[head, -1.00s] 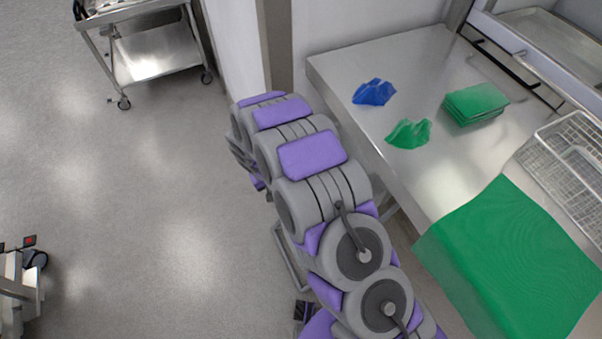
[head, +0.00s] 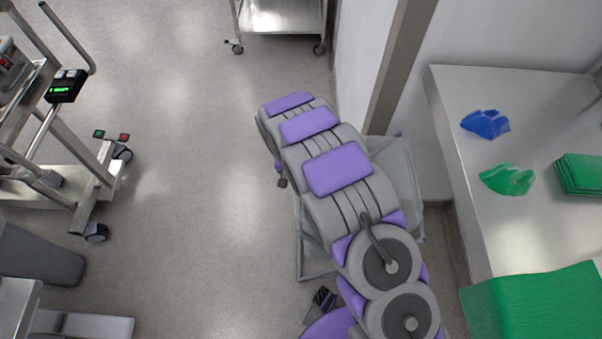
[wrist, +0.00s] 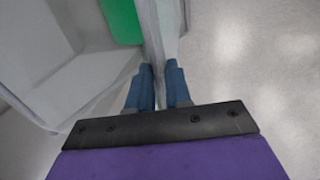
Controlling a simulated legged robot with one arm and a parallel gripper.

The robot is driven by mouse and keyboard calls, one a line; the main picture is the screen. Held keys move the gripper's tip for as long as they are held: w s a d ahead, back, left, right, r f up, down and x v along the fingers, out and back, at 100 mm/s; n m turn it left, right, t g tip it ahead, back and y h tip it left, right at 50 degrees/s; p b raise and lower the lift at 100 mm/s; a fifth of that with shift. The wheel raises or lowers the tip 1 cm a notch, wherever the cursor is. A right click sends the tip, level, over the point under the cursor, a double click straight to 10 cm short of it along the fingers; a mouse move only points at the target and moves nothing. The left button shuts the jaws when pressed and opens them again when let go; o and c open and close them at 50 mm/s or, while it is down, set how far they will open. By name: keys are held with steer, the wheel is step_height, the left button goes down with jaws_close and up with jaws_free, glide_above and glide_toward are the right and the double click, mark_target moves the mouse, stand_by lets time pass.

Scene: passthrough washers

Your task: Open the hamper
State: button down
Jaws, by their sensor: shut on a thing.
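The hamper (head: 404,180) is a pale, grey-white piece with a thin frame, beside the wall and partly behind my arm in the head view. Its lower left edge shows left of my arm, and a pale panel shows on the right. In the wrist view, my gripper (wrist: 158,82) has its blue fingers on either side of a thin pale panel of the hamper (wrist: 158,35), closed on its edge. A pale hollow surface lies left of the panel. How far the lid stands open cannot be told.
A steel table (head: 466,217) on the right holds blue cloth (head: 486,124), green cloth (head: 507,179) and a green drape (head: 535,303). A steel cart (head: 281,17) stands at the back, and wheeled equipment (head: 92,182) at the left. The floor between is clear.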

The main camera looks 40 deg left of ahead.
steer(key=shift+s+f, duration=0.1)
steer(key=shift+s, duration=0.05)
steer(key=c, duration=1.1)
jaws_free()
steer(key=shift+o, duration=0.2)
steer(key=s+a+r+p, duration=0.1)
steer(key=a+r+p, duration=0.1)
steer(key=r, duration=1.5)
steer(key=shift+s+a, duration=0.3)
steer(key=shift+a, duration=0.2)
